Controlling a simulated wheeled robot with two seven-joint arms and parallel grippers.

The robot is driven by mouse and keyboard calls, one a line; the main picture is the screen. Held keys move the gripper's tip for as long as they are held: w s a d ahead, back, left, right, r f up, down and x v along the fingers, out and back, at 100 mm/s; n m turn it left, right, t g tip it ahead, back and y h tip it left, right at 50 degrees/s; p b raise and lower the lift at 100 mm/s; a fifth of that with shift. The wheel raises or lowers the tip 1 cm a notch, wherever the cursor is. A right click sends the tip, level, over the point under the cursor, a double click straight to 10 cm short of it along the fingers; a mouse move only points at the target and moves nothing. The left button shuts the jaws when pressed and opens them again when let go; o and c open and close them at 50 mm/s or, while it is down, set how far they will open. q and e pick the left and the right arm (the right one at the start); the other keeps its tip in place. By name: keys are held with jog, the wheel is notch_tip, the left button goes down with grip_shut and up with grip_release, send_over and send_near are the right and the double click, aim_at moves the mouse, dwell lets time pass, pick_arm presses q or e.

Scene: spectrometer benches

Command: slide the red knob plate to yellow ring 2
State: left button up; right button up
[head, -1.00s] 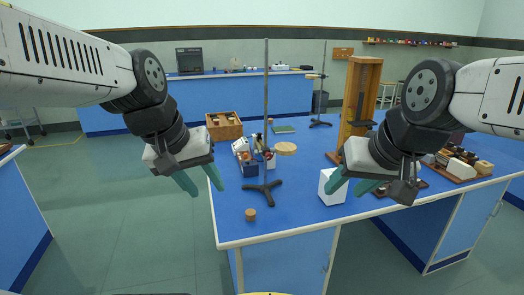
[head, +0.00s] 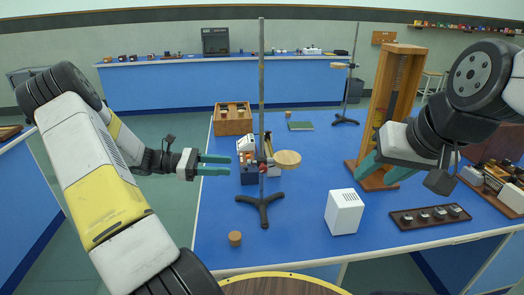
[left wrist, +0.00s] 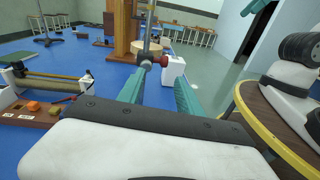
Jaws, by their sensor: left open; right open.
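A round tan plate (head: 287,159) is clamped on the upright rod of a dark tripod stand (head: 263,208) near the front of the blue bench. Its red knob (head: 263,168) is on the rod's near side and also shows in the left wrist view (left wrist: 163,61). I cannot make out yellow ring 2 on the rod. My left gripper (head: 231,164) is open and level, left of the rod, pointing at the knob without touching it. In the left wrist view the knob lies beyond and between the fingertips. My right gripper (head: 383,174) is open and empty, right of the stand.
A white box (head: 344,211) and a cork-like cylinder (head: 235,239) stand near the front edge. A tall wooden frame (head: 385,110) and a dark strip with knobs (head: 430,216) are to the right. Another stand (head: 345,119) is behind.

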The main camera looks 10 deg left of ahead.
pick_arm(q)
jog(key=w+d+n+t, duration=0.1)
jog(key=w+d, duration=0.3)
jog(key=d, duration=0.2)
jog(key=shift+f+h, duration=0.4)
jog(key=shift+f, duration=0.05)
jog(key=shift+d, duration=0.1)
jog(key=shift+c, duration=0.2)
grip_shut()
dwell(1.0)
